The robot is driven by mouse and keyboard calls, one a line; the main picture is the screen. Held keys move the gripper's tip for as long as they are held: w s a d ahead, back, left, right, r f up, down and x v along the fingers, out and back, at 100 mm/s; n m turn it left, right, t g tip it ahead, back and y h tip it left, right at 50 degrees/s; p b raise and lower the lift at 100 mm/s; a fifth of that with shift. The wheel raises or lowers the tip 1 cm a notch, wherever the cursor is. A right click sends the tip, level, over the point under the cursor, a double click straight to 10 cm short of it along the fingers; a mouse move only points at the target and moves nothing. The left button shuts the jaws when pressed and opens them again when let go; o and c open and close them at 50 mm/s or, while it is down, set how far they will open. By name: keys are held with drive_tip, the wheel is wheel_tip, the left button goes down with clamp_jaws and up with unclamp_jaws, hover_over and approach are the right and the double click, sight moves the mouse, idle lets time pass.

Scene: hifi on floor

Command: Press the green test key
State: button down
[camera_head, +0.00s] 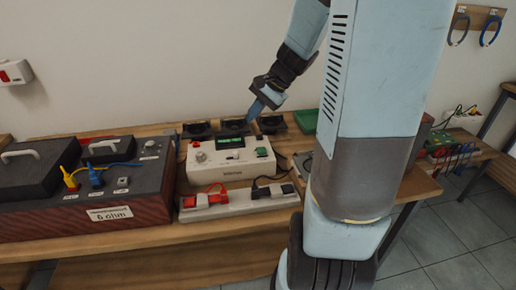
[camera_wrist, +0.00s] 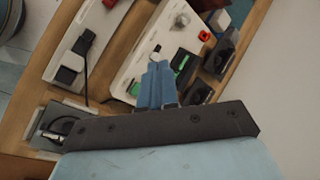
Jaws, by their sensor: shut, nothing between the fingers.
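The white test unit (camera_head: 228,161) stands on the wooden bench in the head view, with a lit green display (camera_head: 230,142) and a knob at its left. A small green key (camera_head: 262,152) shows on its right side. In the wrist view the unit (camera_wrist: 147,36) lies beyond my fingers, with the green key (camera_wrist: 134,88) left of them and the display (camera_wrist: 181,61) at their right. My gripper (camera_head: 253,115) is shut and empty, its blue fingers pointing down above the back right of the unit. The fingers also show in the wrist view (camera_wrist: 157,72) and hide part of the panel.
A power strip (camera_head: 240,203) with red and black plugs lies in front of the unit. Black trays (camera_head: 233,127) stand behind it. A large dark case (camera_head: 85,190) with cables fills the left. A green tray (camera_head: 307,119) lies right of the black trays.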

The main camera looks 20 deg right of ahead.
sight(264, 150)
drive_tip(key=w+d+f+m+t+y, duration=0.1)
drive_tip(key=w+d+f+m+y, duration=0.1)
drive_tip(key=w+d+f+m, duration=0.2)
wheel_tip(264, 150, down, 2)
drive_tip(key=shift+w+d+m+t, duration=0.4)
drive_tip(key=shift+w+d, duration=0.25)
drive_tip(key=shift+d, duration=0.5)
drive_tip(key=shift+f, duration=0.1)
drive_tip(key=shift+f, duration=4.35)
drive_tip(key=shift+f, duration=0.35)
drive_tip(key=shift+f, duration=0.55)
drive_tip(key=shift+r, duration=1)
